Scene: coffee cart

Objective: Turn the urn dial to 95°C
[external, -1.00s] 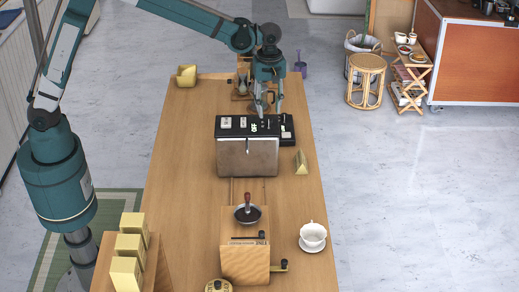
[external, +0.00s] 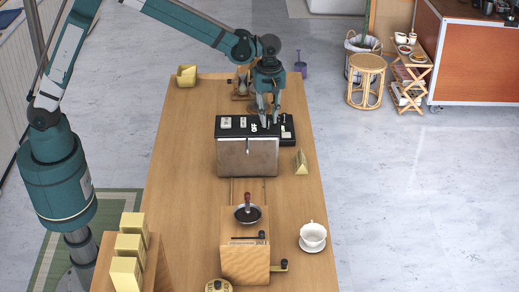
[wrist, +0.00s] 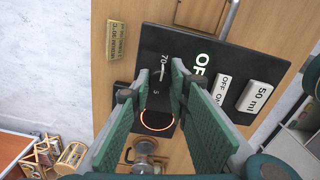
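The urn (external: 247,158) is a box with a brown front and a black control panel (external: 236,133) on top, on the wooden counter. My gripper (external: 269,121) is low over the panel's right part. In the wrist view, my gripper (wrist: 152,84) is open, with a gap between its green fingers at the dial area. The fingers hide most of the dial; contact and setting cannot be told.
An "OFF ON" switch (wrist: 221,89) and a "50 ml" plate (wrist: 255,96) sit beside the readout. A yellow wedge (external: 301,162) stands right of the urn. A grinder (external: 246,245) and a white cup (external: 312,236) are nearer the camera. The counter left of the urn is clear.

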